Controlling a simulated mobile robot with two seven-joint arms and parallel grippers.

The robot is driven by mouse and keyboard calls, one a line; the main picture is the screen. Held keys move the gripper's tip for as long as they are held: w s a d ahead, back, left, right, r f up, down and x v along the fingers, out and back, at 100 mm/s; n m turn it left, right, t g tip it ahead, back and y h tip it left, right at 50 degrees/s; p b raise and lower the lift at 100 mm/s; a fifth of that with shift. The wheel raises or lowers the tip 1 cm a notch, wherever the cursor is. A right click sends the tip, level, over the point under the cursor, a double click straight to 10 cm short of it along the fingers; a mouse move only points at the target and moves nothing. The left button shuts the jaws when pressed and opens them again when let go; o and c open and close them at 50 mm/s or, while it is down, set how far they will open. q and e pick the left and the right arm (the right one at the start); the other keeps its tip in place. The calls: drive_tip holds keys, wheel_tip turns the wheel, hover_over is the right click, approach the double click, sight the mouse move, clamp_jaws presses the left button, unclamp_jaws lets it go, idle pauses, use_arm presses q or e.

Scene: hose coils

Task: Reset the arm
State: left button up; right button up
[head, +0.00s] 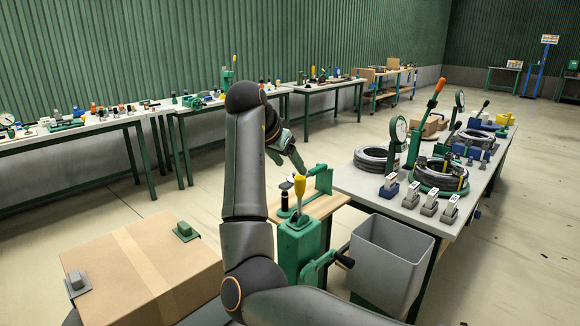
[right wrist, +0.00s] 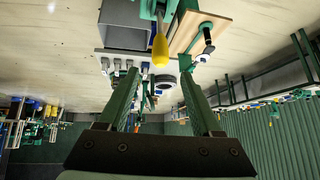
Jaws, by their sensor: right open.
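My right arm rises in the middle of the head view and bends over at the top. Its right gripper (head: 291,154) hangs in the air just above and behind the small wooden-topped bench (head: 322,207). In the right wrist view the right gripper (right wrist: 160,85) has its two green fingers spread apart with nothing between them. That view is upside down. A green press with a yellow-handled lever (head: 299,187) stands below the gripper; the yellow handle (right wrist: 160,50) also shows beyond the fingers, apart from them. My left gripper is not in view.
A grey bin (head: 390,265) stands right of the press. A table (head: 360,186) beyond carries hose coils (head: 440,174), gauges and an orange-handled lever (head: 436,92). A cardboard box (head: 150,265) is at lower left. Long benches with tools line the green wall. The floor between is clear.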

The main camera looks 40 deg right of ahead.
drive_tip(key=shift+f, duration=0.1)
idle(0.6)
drive_tip(key=s+a+f+n+t, duration=0.1)
drive_tip(key=s+a+f+n, duration=0.15)
drive_tip(key=f, duration=0.65)
drive_tip(key=s+a+f+n+y, duration=0.1)
drive_tip(key=s+f+n, duration=0.3)
drive_tip(key=f, duration=0.4)
drive_tip(key=s+a+f+n+t, duration=0.1)
drive_tip(key=s+a+f+n, duration=0.15)
drive_tip(key=f, duration=0.65)
drive_tip(key=s+a+f+n+y, duration=0.4)
drive_tip(key=s+a+f, duration=0.1)
drive_tip(key=s+a, duration=0.5)
drive_tip(key=s+a+f+n+y, duration=0.3)
drive_tip(key=s+a+f+n, duration=0.2)
drive_tip(key=s+a, duration=0.45)
wheel_tip(320, 180, down, 10)
drive_tip(key=w+a+t+y, duration=0.2)
drive_tip(key=t, duration=0.3)
drive_tip(key=shift+f, duration=0.2)
